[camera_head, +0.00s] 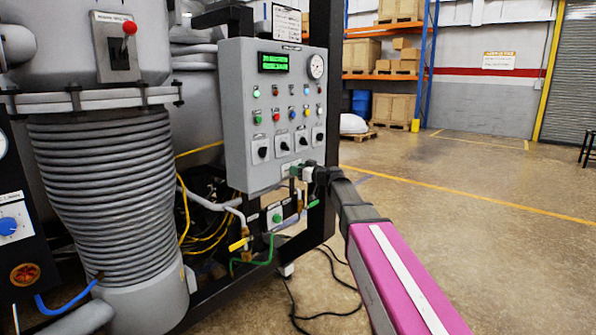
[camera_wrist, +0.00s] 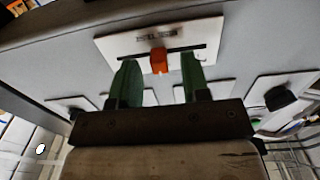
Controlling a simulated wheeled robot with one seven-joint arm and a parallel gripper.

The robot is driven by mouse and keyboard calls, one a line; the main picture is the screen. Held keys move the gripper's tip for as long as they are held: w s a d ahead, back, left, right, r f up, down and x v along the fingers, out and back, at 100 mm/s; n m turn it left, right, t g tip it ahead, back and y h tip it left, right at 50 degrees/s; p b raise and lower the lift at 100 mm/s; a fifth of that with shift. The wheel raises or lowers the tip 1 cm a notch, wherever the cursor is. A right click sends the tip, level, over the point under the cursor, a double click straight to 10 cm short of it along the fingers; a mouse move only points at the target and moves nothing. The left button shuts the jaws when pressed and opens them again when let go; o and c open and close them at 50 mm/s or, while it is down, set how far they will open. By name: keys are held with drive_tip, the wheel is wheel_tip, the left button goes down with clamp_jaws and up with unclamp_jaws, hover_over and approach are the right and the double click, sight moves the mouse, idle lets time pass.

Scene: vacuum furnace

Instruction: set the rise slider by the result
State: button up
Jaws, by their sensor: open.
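The rise slider (camera_wrist: 159,62) is an orange knob in a dark slot on a white plate (camera_wrist: 210,32) in the wrist view, about midway along the slot. My gripper (camera_wrist: 160,76) is open, its two green fingers one on each side of the knob, with gaps on both sides. In the head view my gripper (camera_head: 298,171) is at the lower edge of the grey control panel (camera_head: 240,110), hiding the slider. A green-lit display (camera_head: 274,62) sits at the panel's top; its text is too small to read.
Beside the display is a round gauge (camera_head: 316,66). Below are coloured buttons and several black rotary knobs; one black knob (camera_wrist: 278,97) shows near my fingers. A ribbed furnace column (camera_head: 100,190) stands left. Cables and a valve hang below the panel. The floor (camera_head: 480,210) at right is clear.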

drive_tip(key=shift+a, duration=0.1)
clamp_jaws()
drive_tip(key=w+d, duration=0.2)
drive_tip(key=w, duration=0.1)
drive_tip(key=shift+w+d, duration=0.3)
drive_tip(key=shift+d, duration=0.1)
unclamp_jaws()
drive_tip(key=shift+d, duration=0.1)
drive_tip(key=v, duration=1)
drive_tip(key=shift+s+d, duration=0.25)
